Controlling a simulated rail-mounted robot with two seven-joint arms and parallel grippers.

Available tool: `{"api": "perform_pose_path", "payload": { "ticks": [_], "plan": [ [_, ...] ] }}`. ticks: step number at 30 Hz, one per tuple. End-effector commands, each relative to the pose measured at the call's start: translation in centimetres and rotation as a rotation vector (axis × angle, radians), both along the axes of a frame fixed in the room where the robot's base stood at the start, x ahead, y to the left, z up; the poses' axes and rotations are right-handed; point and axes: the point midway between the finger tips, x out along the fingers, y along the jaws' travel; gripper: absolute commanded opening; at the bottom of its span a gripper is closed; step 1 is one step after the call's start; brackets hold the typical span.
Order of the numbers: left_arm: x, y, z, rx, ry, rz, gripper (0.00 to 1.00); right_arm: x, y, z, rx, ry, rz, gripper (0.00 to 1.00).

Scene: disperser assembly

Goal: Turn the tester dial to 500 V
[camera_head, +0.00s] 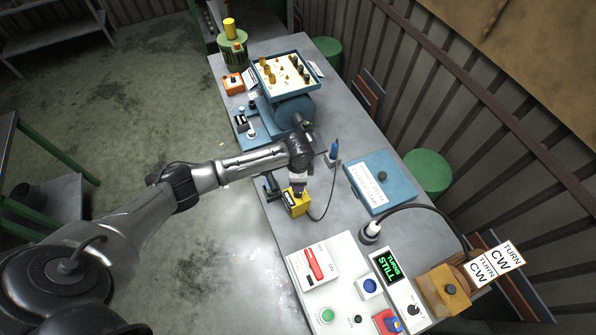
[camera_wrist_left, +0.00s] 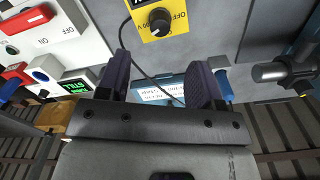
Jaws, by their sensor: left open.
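The yellow tester (camera_head: 296,203) stands on the grey bench, with a dark cable running from its right side. In the left wrist view its yellow face (camera_wrist_left: 152,33) carries a black round dial (camera_wrist_left: 160,20) with a pale pointer mark. Lettering beside the dial appears upside down, and I cannot tell which value the pointer marks. My left gripper (camera_head: 298,186) is just above the tester, pointing down and partly covering it. In the left wrist view the two dark fingers (camera_wrist_left: 161,68) are apart with nothing between them; the dial lies beyond their tips, apparently untouched. My right gripper is not in view.
A white control panel (camera_head: 345,308) with a red switch stands at the near end of the bench. A blue box (camera_head: 380,182) and a blue-tipped probe (camera_head: 334,150) are to the right. A blue machine with a tray (camera_head: 262,71) stands farther back.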

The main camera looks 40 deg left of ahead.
Motion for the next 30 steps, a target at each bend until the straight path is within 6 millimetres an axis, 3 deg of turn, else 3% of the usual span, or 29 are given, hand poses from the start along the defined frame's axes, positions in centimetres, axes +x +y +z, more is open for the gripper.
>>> {"api": "perform_pose_path", "payload": {
  "ticks": [6, 12, 30],
  "plan": [
    [0.1, 0.0, 3.0, 0.001, -0.002, 0.000, 0.60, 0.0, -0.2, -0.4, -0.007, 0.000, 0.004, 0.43],
    [0.0, 0.0, 4.4, -0.001, -0.001, 0.000, 0.60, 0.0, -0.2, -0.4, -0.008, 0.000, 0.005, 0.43],
    [0.0, 0.0, 4.6, 0.000, 0.000, 0.000, 0.60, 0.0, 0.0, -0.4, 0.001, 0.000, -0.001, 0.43]
  ]
}}
